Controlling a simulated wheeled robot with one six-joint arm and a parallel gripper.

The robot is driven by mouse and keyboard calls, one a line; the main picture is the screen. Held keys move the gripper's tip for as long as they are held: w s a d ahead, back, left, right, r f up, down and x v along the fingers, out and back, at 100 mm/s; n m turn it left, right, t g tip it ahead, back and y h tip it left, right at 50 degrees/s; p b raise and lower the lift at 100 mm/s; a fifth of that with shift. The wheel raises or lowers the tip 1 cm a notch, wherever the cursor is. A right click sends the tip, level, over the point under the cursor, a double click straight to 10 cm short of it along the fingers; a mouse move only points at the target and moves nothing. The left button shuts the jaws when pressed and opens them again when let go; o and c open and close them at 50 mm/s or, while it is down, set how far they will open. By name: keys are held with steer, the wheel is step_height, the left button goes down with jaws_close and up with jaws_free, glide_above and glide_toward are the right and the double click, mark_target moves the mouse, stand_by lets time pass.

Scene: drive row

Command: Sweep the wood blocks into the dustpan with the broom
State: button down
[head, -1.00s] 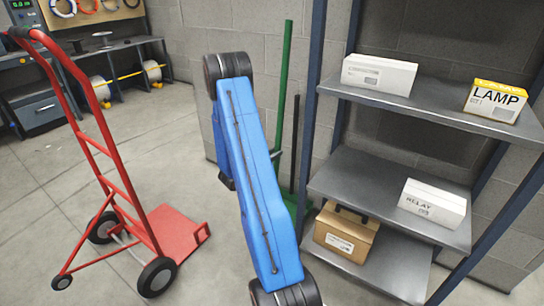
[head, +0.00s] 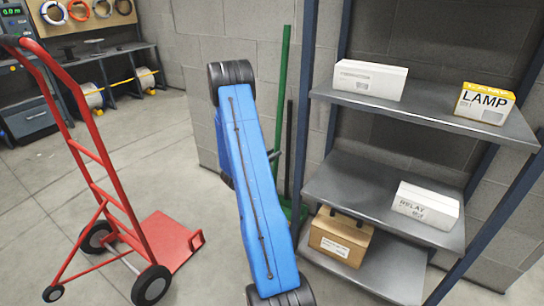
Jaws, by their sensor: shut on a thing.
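A tall green pole (head: 282,90), which looks like the broom's handle, stands upright against the block wall behind my blue arm. A thinner dark pole (head: 289,150) stands next to it. A green part at floor level (head: 301,210) shows between my arm and the shelf, partly hidden; I cannot tell whether it is the broom head or the dustpan. No wood blocks are in view.
A red hand truck (head: 110,185) stands at left. At right, a metal shelf unit (head: 350,190) holds white boxes, a LAMP box (head: 485,102) and a brown box (head: 340,236). A workbench (head: 95,58) stands at back left. Floor between truck and wall is clear.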

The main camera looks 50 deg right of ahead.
steer(key=shift+d+r, duration=0.1)
steer(key=shift+d, duration=0.1)
stand_by(0.4)
steer(key=shift+a+r, duration=0.5)
steer(key=shift+r, duration=0.5)
steer(key=shift+a+r, duration=0.5)
steer(key=shift+r, duration=0.5)
steer(key=shift+a+r, duration=0.5)
steer(key=shift+r, duration=0.5)
steer(key=s+a+r, duration=0.1)
steer(key=a+r, duration=0.2)
steer(key=a, duration=1.5)
steer(key=shift+s, duration=0.3)
